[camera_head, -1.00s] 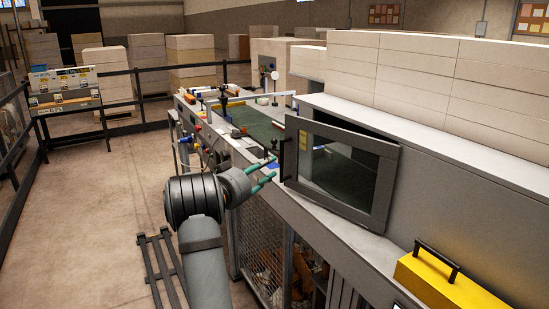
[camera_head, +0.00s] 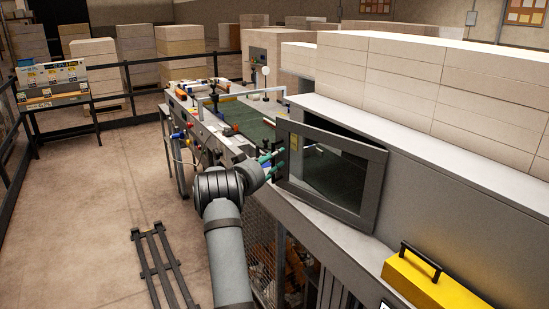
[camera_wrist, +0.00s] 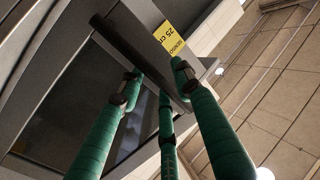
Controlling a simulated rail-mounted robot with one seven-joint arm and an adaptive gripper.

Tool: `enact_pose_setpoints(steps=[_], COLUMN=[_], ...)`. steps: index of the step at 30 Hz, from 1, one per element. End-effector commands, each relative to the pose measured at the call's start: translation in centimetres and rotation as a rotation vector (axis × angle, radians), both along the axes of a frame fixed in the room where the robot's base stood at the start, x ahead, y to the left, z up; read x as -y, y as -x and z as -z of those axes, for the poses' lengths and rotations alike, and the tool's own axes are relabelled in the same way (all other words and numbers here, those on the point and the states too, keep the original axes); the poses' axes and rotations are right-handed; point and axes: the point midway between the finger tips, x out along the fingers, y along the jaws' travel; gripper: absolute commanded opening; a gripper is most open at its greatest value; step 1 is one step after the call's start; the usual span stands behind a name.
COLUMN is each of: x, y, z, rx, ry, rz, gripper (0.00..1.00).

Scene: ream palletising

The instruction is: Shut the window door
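The window door (camera_head: 372,190) is a dark-framed glass panel on the side of the grey machine. It stands ajar, tilted out from the housing, with a dark gap along its top edge. My gripper (camera_head: 273,160) is at the door's left edge, where the handle is. In the wrist view, its green fingers (camera_wrist: 160,80) are spread and reach up to a dark bar handle (camera_wrist: 128,50). The fingertips are close to the bar on both sides; contact cannot be told. The door frame (camera_wrist: 40,45) and a yellow label (camera_wrist: 171,40) lie behind. The gripper is open.
A yellow box with a black handle (camera_head: 430,282) sits on the ledge right of the door. Paper stacks (camera_head: 440,80) stand behind on top. A white rail (camera_head: 240,95) and the green conveyor (camera_head: 250,122) lie left of the door. The floor at left is mostly clear.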

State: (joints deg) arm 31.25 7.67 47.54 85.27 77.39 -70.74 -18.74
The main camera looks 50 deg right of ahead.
Motion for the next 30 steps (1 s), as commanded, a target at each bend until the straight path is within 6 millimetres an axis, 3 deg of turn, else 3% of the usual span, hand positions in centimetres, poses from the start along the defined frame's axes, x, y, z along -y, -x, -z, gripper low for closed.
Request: enact_pose_setpoints(steps=[3,20,30], x=[-0.03,-0.06,-0.08], y=[-0.02,-0.03,-0.06], z=[0.02,0.01,-0.01], rx=[0.0,0.0,0.0], ry=[0.0,0.0,0.0], rz=[0.0,-0.001,-0.001], gripper=[0.32,0.0,0.0])
